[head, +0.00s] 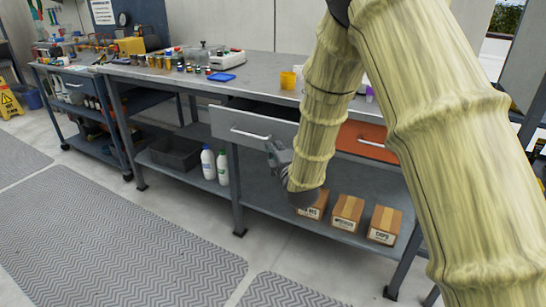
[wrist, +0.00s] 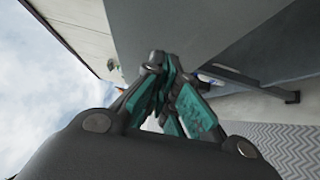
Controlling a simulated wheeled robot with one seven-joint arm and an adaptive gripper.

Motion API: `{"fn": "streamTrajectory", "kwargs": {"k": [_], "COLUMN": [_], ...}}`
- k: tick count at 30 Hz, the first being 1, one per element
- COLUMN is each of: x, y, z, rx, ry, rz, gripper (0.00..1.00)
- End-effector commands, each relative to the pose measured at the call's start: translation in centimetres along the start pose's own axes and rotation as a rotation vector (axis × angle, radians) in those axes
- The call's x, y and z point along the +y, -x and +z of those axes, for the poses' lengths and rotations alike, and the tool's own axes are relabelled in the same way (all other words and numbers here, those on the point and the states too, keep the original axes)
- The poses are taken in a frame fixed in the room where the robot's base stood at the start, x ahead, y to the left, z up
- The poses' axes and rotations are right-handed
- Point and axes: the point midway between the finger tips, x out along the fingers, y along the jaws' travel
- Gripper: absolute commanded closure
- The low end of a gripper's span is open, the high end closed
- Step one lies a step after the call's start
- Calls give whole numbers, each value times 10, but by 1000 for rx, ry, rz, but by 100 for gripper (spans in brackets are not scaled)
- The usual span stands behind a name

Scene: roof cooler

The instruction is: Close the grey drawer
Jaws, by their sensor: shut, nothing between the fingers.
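The grey drawer (head: 225,122) is under the workbench top in the head view. It is pulled out, with its dark inside showing above the front panel, and it has a bar handle. My gripper (head: 272,148) is at the lower right of the drawer front, near its bottom edge. In the wrist view my gripper (wrist: 172,95) has its teal-padded fingers together with nothing between them. A large grey surface (wrist: 185,30), likely the drawer front, is just beyond the fingertips. I cannot tell whether they touch it.
An orange drawer (head: 372,142) is to the right. The workbench top (head: 262,75) carries bottles, a blue tray and a yellow cup (head: 288,80). The lower shelf holds white bottles (head: 208,163) and cardboard boxes (head: 347,213). Floor mats (head: 110,235) lie in front.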

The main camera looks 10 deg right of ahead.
Motion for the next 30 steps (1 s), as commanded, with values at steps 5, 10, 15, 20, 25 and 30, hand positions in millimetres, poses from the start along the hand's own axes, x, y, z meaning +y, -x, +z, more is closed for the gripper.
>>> {"fn": "streamTrajectory", "kwargs": {"k": [5, 10, 15, 20, 25, 30], "x": [-1, 0, 0, 0, 0, 0], "y": [-8, -10, -10, -13, -38, -71], "z": [8, 10, 10, 13, 37, 70], "rx": [0, 0, 1, 0, 0, 0], "ry": [-1, 0, 0, 1, 2, 3], "rz": [-1, -1, -1, 0, 1, 1], "gripper": [100, 100, 100, 100, 100, 100]}}
